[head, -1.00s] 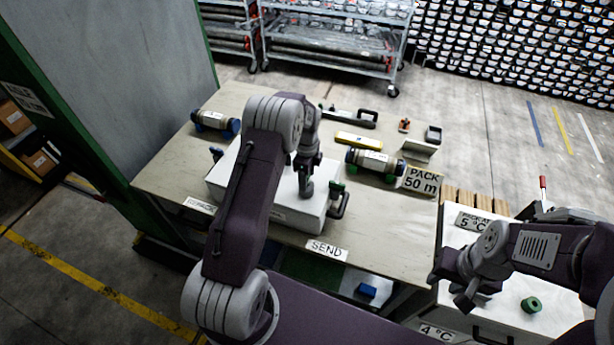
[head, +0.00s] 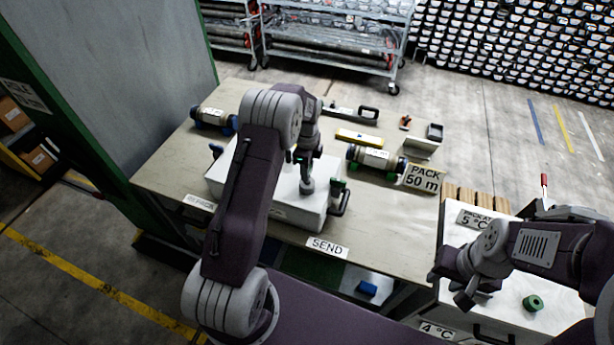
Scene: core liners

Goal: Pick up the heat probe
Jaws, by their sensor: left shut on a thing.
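A thin upright tool with a red handle and pale stem (head: 544,182), which looks like the heat probe, stands at the back of the white cooler at the right. My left gripper (head: 307,186) points down over the white box on the table, far to the left of that tool. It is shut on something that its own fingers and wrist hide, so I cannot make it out. My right gripper (head: 452,289) hangs over the cooler's left side, apart from the red-handled tool. Its fingers look spread and empty.
The white box (head: 290,211) has a black handle at its right. Core cylinders (head: 376,158), a yellow tool (head: 358,137) and a "PACK 50 m" sign (head: 423,179) lie on the table (head: 380,218). A green ring (head: 532,303) sits on the cooler (head: 500,313).

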